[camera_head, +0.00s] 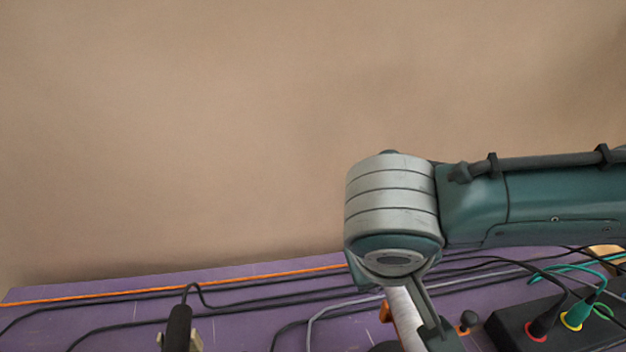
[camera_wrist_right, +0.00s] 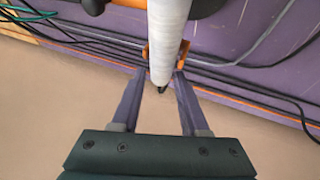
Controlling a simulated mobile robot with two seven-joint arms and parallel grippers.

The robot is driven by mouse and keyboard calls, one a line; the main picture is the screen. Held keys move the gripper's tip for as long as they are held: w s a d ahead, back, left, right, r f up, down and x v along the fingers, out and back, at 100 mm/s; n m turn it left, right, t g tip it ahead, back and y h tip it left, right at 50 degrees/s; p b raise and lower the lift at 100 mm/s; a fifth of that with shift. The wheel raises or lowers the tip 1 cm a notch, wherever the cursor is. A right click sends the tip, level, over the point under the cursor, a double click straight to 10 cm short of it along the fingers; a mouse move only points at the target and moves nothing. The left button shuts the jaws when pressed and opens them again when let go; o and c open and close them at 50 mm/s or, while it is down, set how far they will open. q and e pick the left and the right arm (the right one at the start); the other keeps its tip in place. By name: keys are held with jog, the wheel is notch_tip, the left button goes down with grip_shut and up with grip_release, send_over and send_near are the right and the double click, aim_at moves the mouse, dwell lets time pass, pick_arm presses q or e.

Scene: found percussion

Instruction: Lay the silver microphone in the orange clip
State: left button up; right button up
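The silver microphone (camera_wrist_right: 168,38) lies lengthwise between the fingers of my right gripper (camera_wrist_right: 160,76) in the right wrist view, its dark tail end toward my palm. The fingers stand apart, one on each side, with a narrow gap beside the body. The orange clip (camera_wrist_right: 146,51) shows as orange pieces on both sides of the microphone, which appears to lie between them. In the head view the microphone (camera_head: 403,318) and clip (camera_head: 386,312) are partly hidden by my right gripper (camera_head: 430,338). The microphone's head end is cut off. My left gripper is not in view.
A purple board (camera_head: 245,325) carries black, grey and orange cables along its wall side. A black microphone (camera_head: 179,328) in a pale clip stands at the left. A black box (camera_head: 555,325) with coloured plugs is at the right. The tan wall (camera_head: 200,130) is bare.

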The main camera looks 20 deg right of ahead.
jog(key=o, duration=0.3)
